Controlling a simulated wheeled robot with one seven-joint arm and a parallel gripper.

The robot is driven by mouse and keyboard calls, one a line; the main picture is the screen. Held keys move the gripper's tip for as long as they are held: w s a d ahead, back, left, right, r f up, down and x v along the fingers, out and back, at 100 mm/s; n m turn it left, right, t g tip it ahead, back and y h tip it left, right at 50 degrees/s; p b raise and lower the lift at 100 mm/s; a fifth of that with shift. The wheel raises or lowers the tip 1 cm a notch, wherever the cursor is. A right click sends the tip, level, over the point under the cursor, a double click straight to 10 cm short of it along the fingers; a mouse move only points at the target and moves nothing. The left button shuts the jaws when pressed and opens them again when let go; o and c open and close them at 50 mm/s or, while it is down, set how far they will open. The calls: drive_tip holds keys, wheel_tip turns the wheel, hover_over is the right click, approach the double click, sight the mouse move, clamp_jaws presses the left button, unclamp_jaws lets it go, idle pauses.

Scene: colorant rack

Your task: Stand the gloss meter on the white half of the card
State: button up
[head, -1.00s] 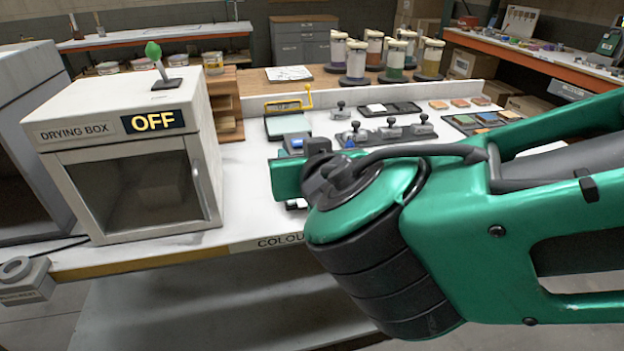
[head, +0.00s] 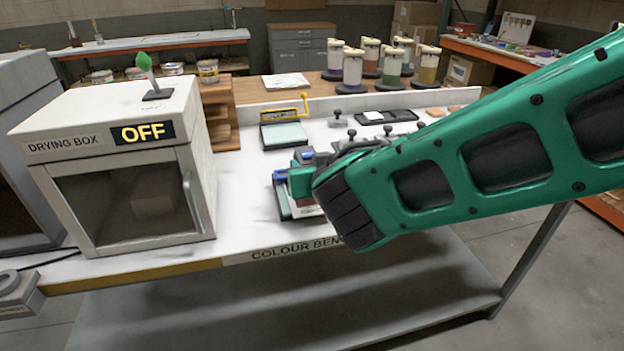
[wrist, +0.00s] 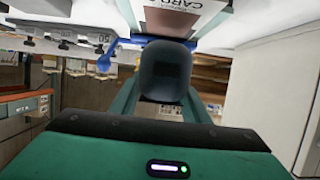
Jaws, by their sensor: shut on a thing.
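My gripper (head: 301,181) is low over the front of the bench, seen from the side, partly hidden by my arm. In the wrist view, the two green fingers of my gripper (wrist: 162,100) are shut on a dark, rounded body, which I take to be the gloss meter (wrist: 165,68). The card (head: 307,209) lies on a dark board with a blue clip, under my gripper. Its printed end (wrist: 185,12) shows in the wrist view. Contact between meter and card is hidden.
The drying box (head: 125,170), reading OFF, stands to the left. A pale pad with a yellow handle (head: 284,135) lies behind the gripper. Grey knobbed blocks and a black tray (head: 388,116) are to the right, partly behind my arm. White bench between box and board is clear.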

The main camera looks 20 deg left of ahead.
drive_tip(key=shift+f, duration=1.8)
drive_tip(key=shift+f, duration=0.15)
drive_tip(key=o, duration=1.4)
drive_tip(key=shift+s+d+r, duration=0.1)
drive_tip(key=shift+s+r, duration=0.1)
drive_tip(key=v, duration=1.1)
drive_tip(key=shift+s+d+r, duration=0.1)
drive_tip(key=shift+s, duration=0.2)
